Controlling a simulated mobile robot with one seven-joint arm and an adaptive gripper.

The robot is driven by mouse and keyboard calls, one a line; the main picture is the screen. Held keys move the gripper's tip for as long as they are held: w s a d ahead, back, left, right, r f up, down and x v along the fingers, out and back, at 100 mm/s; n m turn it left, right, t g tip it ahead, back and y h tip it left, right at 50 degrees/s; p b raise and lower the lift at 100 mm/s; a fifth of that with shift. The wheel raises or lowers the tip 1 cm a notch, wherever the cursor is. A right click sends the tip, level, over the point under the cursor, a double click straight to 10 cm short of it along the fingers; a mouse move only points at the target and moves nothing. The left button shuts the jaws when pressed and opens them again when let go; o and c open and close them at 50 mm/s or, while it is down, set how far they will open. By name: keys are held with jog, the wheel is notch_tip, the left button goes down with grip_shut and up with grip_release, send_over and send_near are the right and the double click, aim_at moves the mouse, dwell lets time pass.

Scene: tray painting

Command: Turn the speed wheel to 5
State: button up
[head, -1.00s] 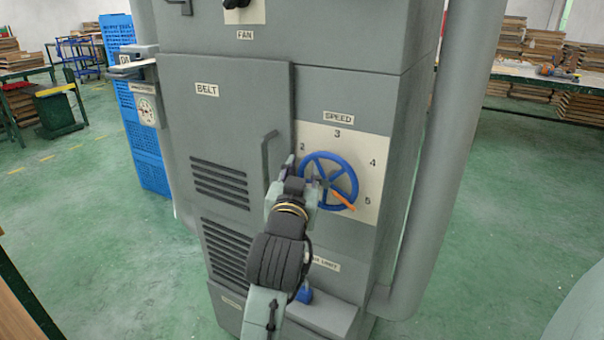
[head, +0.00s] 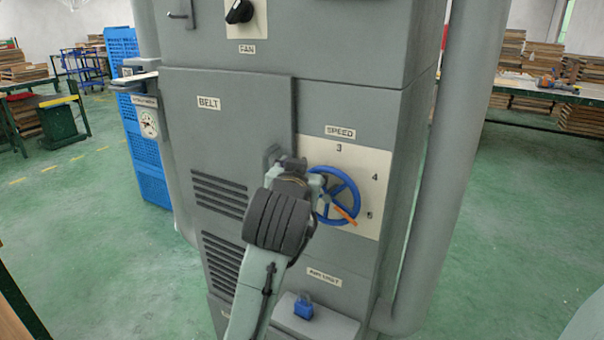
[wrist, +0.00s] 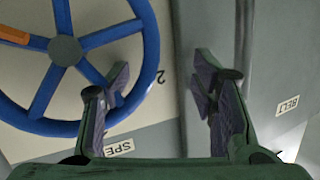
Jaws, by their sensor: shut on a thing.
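The blue speed wheel (head: 355,199) sits on a pale dial plate (head: 372,160) at the right of the grey machine. Its orange handle (head: 345,214) points to the lower right, a little below the direction of the 5 (head: 369,215). My gripper (wrist: 158,100) is at the wheel's left side, over the 2 in the head view. In the wrist view the wheel's rim (wrist: 150,45) passes by the left finger and partly between the fingers. The right finger stands apart from the rim, by the belt door.
The grey belt door (head: 240,130) is close to my gripper, and its handle is hidden in the head view. A thick grey pipe (head: 455,150) stands right of the machine.

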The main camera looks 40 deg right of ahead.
jog(key=shift+a+r, duration=0.2)
jog(key=shift+r, duration=0.45)
jog(key=s+a+f+b, duration=0.1)
jog(key=s+a+b, duration=0.5)
jog(key=s+a, duration=0.2)
jog(key=shift+s+a, duration=0.35)
jog(key=shift+a, duration=0.1)
dwell(0.5)
dwell(0.7)
